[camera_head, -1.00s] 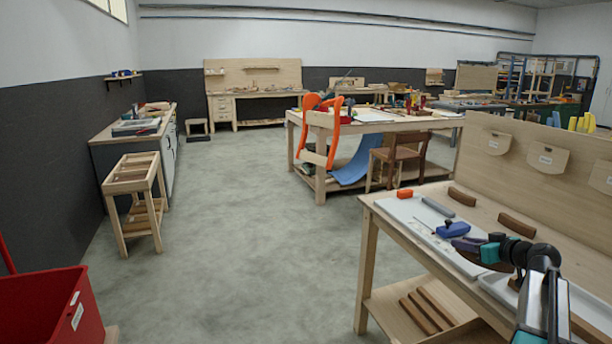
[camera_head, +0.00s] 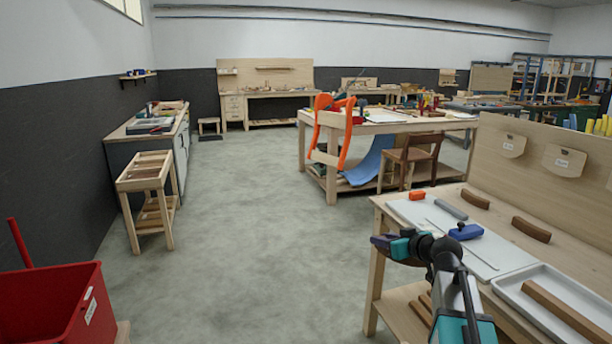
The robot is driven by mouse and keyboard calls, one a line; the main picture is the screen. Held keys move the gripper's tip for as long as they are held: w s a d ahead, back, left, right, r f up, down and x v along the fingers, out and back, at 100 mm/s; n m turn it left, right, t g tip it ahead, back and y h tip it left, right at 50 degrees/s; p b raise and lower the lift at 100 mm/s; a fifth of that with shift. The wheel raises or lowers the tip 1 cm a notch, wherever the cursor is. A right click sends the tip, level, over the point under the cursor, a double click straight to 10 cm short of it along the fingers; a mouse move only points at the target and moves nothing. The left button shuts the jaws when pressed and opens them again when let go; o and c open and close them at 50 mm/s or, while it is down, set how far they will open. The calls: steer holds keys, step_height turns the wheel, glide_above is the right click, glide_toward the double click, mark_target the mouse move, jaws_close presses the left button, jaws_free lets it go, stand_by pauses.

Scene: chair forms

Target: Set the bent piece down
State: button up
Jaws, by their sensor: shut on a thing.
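My gripper (camera_head: 384,243) is shut on a brown bent piece (camera_head: 404,262). Only a dark strip of this piece shows below the gripper; the rest is hidden by my arm. The gripper is beside the left edge of the near workbench (camera_head: 395,222), over or close to that edge; I cannot tell its height exactly. Two other brown curved wooden pieces lie on the bench, one at the back (camera_head: 475,200) and one further right (camera_head: 531,229).
A red bin (camera_head: 50,315) stands at lower left. A slatted wooden stand (camera_head: 147,172) is beyond it. The middle floor is clear.

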steer(key=s+a+r+m+h, duration=0.1)
steer(key=s+a+r, duration=0.1)
steer(key=a, duration=0.8)
steer(key=shift+s+d+r+m+t+h, duration=0.1)
steer(key=shift+d+r+m+t+h, duration=0.25)
steer(key=shift+d+m+h, duration=0.3)
steer(key=shift+d+r+m+t+h, duration=0.1)
steer(key=shift+d+r+m+h, duration=0.45)
steer(key=shift+h, duration=0.25)
steer(key=shift+s+d+r+m+t+h, duration=0.1)
steer(key=shift+d+r+m+t+h, duration=0.3)
steer(key=shift+m+h, duration=0.35)
steer(key=shift+f, duration=0.15)
